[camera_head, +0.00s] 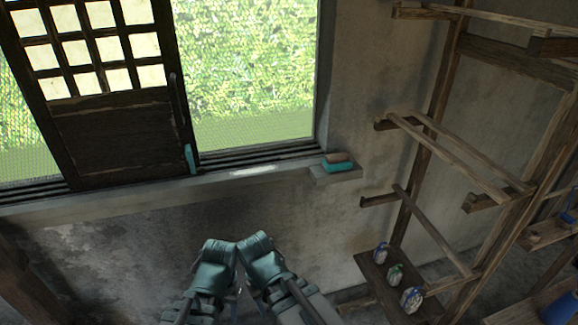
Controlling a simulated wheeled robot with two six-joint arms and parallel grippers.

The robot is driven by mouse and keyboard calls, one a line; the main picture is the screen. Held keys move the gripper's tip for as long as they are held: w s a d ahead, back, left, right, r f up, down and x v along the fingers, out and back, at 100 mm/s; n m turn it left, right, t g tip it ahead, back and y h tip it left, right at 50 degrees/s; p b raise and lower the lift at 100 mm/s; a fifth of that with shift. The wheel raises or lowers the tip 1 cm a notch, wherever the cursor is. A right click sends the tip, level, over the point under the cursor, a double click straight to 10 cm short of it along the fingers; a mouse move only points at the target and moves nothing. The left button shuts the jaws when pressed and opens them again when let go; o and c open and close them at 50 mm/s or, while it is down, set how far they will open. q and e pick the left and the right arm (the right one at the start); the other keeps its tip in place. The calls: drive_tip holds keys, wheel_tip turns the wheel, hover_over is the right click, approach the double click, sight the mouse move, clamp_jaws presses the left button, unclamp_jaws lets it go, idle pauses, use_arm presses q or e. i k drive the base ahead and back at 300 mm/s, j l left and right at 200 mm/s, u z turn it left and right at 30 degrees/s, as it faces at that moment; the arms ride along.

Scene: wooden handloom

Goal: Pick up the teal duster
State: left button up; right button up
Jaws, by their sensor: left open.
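A small block with a teal lower part and a brown top, seemingly the teal duster (338,165), lies on a short ledge at the right end of the window sill. My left gripper (221,246) is at the bottom middle, open, below the sill and well to the left of the duster. My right gripper (256,243) seems to be the similar part close beside it; its jaws cannot be made out. Both are apart from the duster, and nothing shows in them.
A narrow teal piece (190,158) is at the lower right edge of the dark wooden window panel (115,135). A wooden rack (425,150) with projecting bars stands at the right. The wall below the sill is bare.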

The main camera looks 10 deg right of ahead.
sight(340, 161)
drive_tip(key=i+j, duration=0.7)
drive_tip(key=i, duration=0.2)
drive_tip(key=i+j+z, duration=0.2)
drive_tip(key=z, duration=0.35)
